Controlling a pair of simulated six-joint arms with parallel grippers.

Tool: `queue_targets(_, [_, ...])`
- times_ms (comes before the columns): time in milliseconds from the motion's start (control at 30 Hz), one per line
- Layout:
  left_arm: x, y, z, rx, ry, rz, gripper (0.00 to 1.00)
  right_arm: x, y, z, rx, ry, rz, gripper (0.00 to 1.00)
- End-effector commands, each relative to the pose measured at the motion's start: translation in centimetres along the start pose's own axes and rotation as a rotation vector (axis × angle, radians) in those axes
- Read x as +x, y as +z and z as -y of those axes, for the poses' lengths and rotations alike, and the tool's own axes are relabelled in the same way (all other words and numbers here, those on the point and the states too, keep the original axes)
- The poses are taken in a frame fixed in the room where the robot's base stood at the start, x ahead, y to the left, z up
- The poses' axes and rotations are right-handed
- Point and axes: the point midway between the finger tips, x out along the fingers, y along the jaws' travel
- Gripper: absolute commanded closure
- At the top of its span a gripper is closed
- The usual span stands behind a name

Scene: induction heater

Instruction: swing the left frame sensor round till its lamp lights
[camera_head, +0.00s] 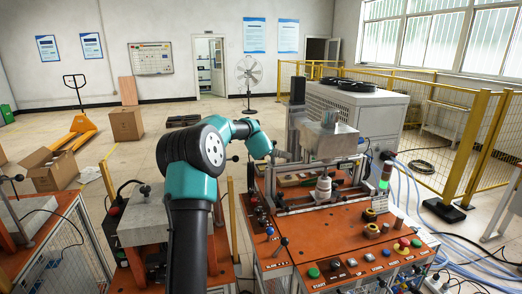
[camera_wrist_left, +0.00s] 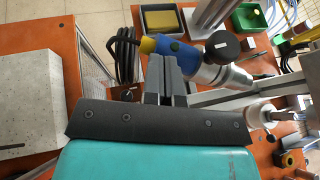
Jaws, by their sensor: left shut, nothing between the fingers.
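In the left wrist view a blue cylinder with a yellow end (camera_wrist_left: 178,50), which looks like the left frame sensor, lies just beyond the fingertips. It joins a silver fitting (camera_wrist_left: 228,78) and a black round knob (camera_wrist_left: 222,47). I see no lit lamp on it. My left gripper (camera_wrist_left: 165,62) is shut and empty, its tips close to the blue body; I cannot tell whether they touch. In the head view my left arm reaches toward the heater frame (camera_head: 325,205), and its fingers and the sensor cannot be made out. My right gripper is in neither view.
The orange bench (camera_head: 335,240) carries a control panel with several buttons (camera_head: 352,262) and a green-lit stack lamp (camera_head: 386,176). A grey block (camera_head: 145,215) stands on the left bench. Coiled black cable (camera_wrist_left: 126,55) and a yellow-lined tray (camera_wrist_left: 162,20) lie near the gripper.

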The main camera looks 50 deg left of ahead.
Motion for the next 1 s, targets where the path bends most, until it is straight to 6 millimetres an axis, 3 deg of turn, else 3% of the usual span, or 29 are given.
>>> queue_targets(367, [0.2,0.0,0.0,0.0,0.0,0.0,1.0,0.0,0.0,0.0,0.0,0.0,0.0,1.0])
queue_targets(600, [1.6,0.2,-0.3,0.0,0.002,-0.001,1.0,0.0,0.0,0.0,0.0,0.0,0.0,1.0])
queue_targets(1000, [1.3,0.3,-0.2,0.001,0.0,0.0,1.0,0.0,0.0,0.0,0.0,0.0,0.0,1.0])
